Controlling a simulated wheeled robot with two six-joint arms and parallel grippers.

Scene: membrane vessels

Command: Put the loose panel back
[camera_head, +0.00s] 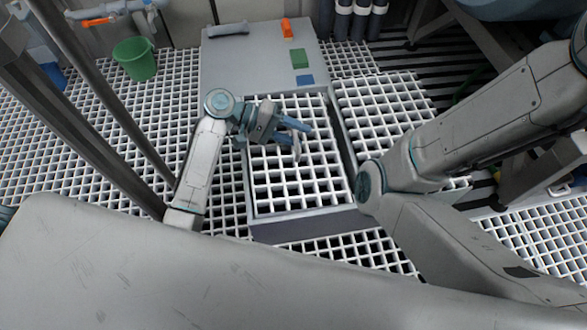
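A white square-grid floor panel (290,188) lies in front of me in the middle of the head view, with a plain grey strip (310,226) along its near edge. A dark gap (345,148) runs along its right side, beside another grid panel (385,105). I cannot tell for sure which panel is the loose one. My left gripper (300,138) is over the far part of the middle panel, its fingers apart and nothing seen between them. I cannot tell whether it touches the grid. My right arm crosses the right side; its gripper is not in view.
A grey flat board (250,62) lies beyond the panel, with an orange item (286,27), a green block (298,58) and a blue block (305,79). A green bucket (135,58) stands at the back left. Dark slatted floor (420,60) shows at the back right.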

